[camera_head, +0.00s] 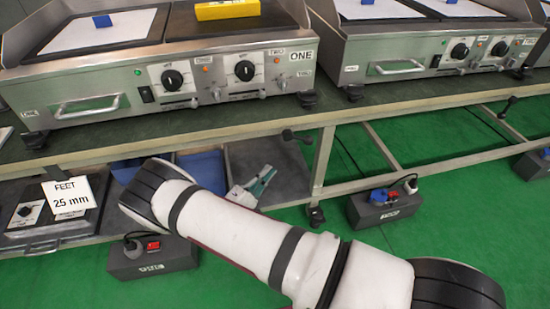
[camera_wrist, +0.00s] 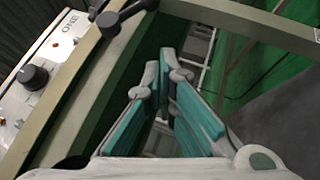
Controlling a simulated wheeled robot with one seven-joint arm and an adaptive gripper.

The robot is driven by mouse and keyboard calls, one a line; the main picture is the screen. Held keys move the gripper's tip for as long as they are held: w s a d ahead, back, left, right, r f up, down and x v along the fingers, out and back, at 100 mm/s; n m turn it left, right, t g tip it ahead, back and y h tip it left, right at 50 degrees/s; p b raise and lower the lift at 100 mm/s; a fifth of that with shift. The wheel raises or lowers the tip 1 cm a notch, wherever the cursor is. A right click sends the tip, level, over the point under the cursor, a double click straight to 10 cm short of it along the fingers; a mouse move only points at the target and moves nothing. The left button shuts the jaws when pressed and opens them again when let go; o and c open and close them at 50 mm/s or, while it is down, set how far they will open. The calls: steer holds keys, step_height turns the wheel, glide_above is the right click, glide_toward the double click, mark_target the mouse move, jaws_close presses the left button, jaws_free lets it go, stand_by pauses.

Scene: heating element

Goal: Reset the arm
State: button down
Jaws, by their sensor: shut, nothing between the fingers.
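My gripper (camera_wrist: 161,62) shows in the wrist view with its grey and teal fingers drawn together at the tips and nothing between them. In the head view it (camera_head: 267,175) appears small behind my white arm, near the lower shelf and below the front edge of the bench. My arm crosses the lower middle of the head view and hides the wrist.
Two steel heating units, one on the left (camera_head: 200,85) and one on the right (camera_head: 420,55), stand on the dark bench (camera_head: 240,127). Grey socket boxes (camera_head: 382,208) and a "FEET 25 mm" card (camera_head: 70,197) sit lower.

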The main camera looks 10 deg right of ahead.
steer(key=shift+v, duration=0.75)
steer(key=s+d+r+m+g, duration=0.2)
steer(key=d+r+m+g, duration=0.15)
steer(key=r+g, duration=0.35)
steer(key=s+d+r+m+g, duration=0.1)
steer(key=d+r+m+g, duration=0.3)
steer(key=r, duration=0.6)
steer(key=s+d+r+m+g+y, duration=0.1)
steer(key=s+d+r+g+y, duration=0.2)
steer(key=s+r, duration=0.25)
steer(key=s+d+r+m+g+y, duration=0.1)
steer(key=s+d+r+g+y, duration=0.1)
steer(key=s+r+y, duration=0.3)
steer(key=s+d+r+y, duration=0.1)
steer(key=s+r+y, duration=0.5)
steer(key=s, duration=0.7)
steer(key=s+a+t+y, duration=0.4)
steer(key=s, duration=0.8)
step_height(320, 180, up, 35)
steer(key=t+p, duration=0.4)
steer(key=p, duration=2.8)
steer(key=shift+w, duration=0.3)
